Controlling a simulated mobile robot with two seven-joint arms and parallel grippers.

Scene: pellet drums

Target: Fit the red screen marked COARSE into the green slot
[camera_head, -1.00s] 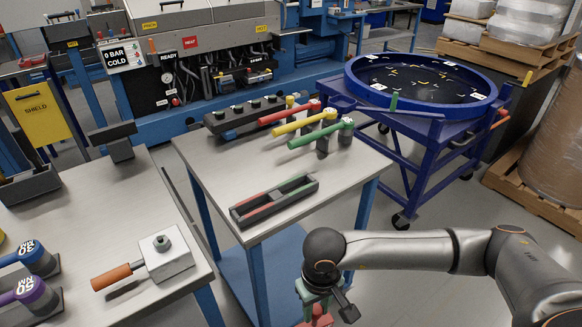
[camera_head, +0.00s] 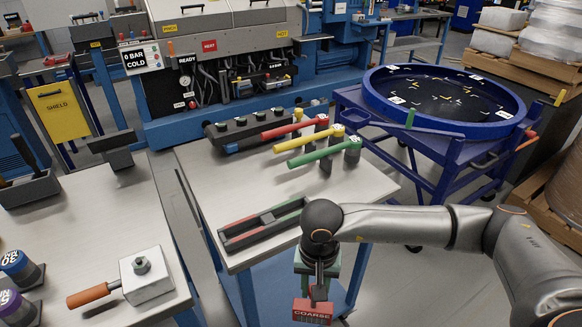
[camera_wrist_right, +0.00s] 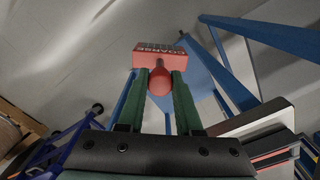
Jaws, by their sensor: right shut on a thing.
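The red screen (camera_head: 312,313), a block with COARSE in white letters, hangs below my right gripper (camera_head: 319,291). In the right wrist view the gripper's green fingers (camera_wrist_right: 160,88) are shut on the screen's round red knob (camera_wrist_right: 160,80), with the lettered block (camera_wrist_right: 160,55) beyond. A dark slotted holder (camera_head: 262,226) lies on the middle table, with a red strip at its left part and a green slot (camera_head: 290,207) at its right part. The screen is apart from the holder, in front and to its right, beyond the table edge. My left gripper is out of view.
The middle table (camera_head: 200,190) carries red (camera_head: 295,127), yellow (camera_head: 308,138) and green (camera_head: 325,152) handled pieces behind the holder. A blue round tub (camera_head: 440,95) stands behind my right arm. A white block with an orange handle (camera_head: 145,278) is on the left table.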

